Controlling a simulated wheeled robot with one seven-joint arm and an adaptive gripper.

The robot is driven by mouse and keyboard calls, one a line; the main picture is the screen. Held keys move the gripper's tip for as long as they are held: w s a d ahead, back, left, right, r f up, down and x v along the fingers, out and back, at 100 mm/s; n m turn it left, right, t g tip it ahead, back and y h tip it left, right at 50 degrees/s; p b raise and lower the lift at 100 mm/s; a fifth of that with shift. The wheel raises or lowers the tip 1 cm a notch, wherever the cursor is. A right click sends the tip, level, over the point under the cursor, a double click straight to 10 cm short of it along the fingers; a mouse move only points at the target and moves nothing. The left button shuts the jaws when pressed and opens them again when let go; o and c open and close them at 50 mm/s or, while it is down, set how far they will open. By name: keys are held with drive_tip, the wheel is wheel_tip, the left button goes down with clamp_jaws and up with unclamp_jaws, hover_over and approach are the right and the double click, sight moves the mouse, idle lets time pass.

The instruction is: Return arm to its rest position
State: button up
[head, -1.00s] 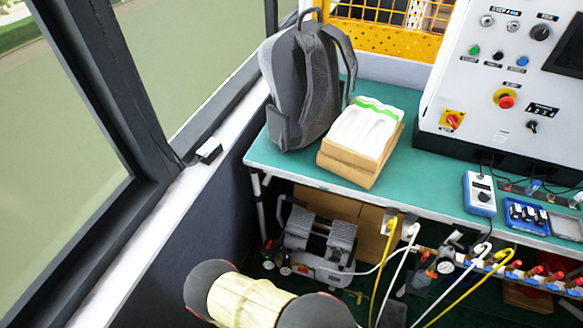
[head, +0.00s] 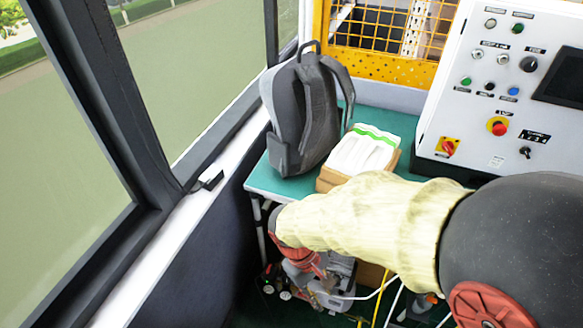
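My arm (head: 360,215) reaches across the lower right of the head view. A cream sleeve covers one link, and a large dark grey joint (head: 530,240) with a red cap fills the right edge. The sleeved link points left and narrows to a dark red and grey joint in front of the bench's left end. It covers much of the bench top and hoses. I cannot make out my gripper, so its fingers and anything in them are hidden.
A grey backpack (head: 305,110) and a box with white packs (head: 362,150) stand on the green bench (head: 272,182). A control panel (head: 490,110) stands at the right. A compressor (head: 335,290) sits below the bench. A window wall with a white sill (head: 170,240) runs along the left.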

drive_tip(key=d+r+m+t+y+p, duration=0.1)
drive_tip(key=d+r+m+t, duration=0.2)
drive_tip(key=r, duration=0.9)
drive_tip(key=s+d+r+m+t+y+p, duration=0.1)
drive_tip(key=d+r+m+t, duration=0.3)
drive_tip(key=d+r, duration=0.4)
wheel_tip(320, 180, up, 5)
drive_tip(key=shift+s+d+r+m+y, duration=0.1)
drive_tip(key=shift+s+d+m+y, duration=0.25)
drive_tip(key=shift+y, duration=0.25)
drive_tip(key=shift+d, duration=0.15)
